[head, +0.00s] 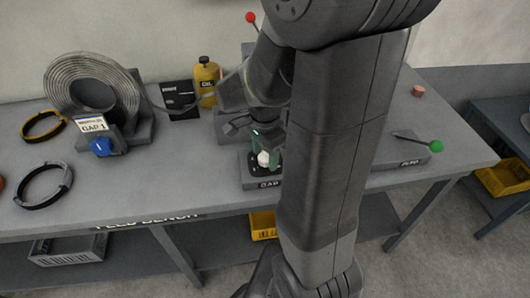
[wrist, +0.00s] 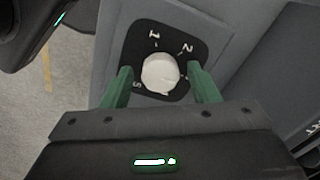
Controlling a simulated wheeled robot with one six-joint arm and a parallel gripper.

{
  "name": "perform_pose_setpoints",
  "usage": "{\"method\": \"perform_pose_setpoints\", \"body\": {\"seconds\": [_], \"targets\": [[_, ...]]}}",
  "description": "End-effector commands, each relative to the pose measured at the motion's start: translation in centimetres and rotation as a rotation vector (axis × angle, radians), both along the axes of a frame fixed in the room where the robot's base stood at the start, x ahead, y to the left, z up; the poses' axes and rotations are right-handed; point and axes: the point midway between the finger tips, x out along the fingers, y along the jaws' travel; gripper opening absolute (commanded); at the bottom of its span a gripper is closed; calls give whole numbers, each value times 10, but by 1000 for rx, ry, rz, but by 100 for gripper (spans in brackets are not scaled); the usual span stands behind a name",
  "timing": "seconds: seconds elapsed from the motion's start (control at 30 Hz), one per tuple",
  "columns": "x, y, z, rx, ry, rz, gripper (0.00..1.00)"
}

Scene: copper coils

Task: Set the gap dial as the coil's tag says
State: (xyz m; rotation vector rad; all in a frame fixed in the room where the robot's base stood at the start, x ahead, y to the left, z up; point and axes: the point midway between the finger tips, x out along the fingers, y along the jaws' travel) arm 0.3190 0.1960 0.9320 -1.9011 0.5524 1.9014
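The coil (head: 92,80) stands upright in a grey cradle at the left of the bench. Its tag (head: 93,125) reads "GAP 1". The gap dial is a white knob (head: 263,158) on a black plate, on a grey base marked "GAP". In the wrist view the knob (wrist: 160,73) sits on the plate (wrist: 140,38), where 1 and 2 are legible; lower marks are partly hidden. I cannot tell where the knob points. My gripper (wrist: 161,71) is open, with its green fingers on either side of the knob and a visible gap to each.
A yellow bottle (head: 207,82) and a black card (head: 178,98) stand behind. A green-tipped lever (head: 435,146) and a red-tipped lever (head: 251,17) stick out. Two rings, one yellow (head: 43,126) and one black (head: 43,186), lie left. My arm hides the bench's middle.

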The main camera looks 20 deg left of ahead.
Motion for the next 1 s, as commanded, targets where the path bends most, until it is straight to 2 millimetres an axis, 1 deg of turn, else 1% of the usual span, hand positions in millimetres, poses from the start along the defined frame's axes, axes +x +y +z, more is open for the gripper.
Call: {"method": "perform_pose_setpoints", "body": {"seconds": [0.03,0.1,0.2,0.37,0.57,0.77,1.0], "targets": [[0,0,0,0,0,0,44],[0,0,0,0,0,0,30],[0,0,0,0,0,0,13],[0,0,0,0,0,5,13],[0,0,1,1,-1,54,13],[0,0,1,1,0,176,13],[0,0,1,1,0,393,13]]}}
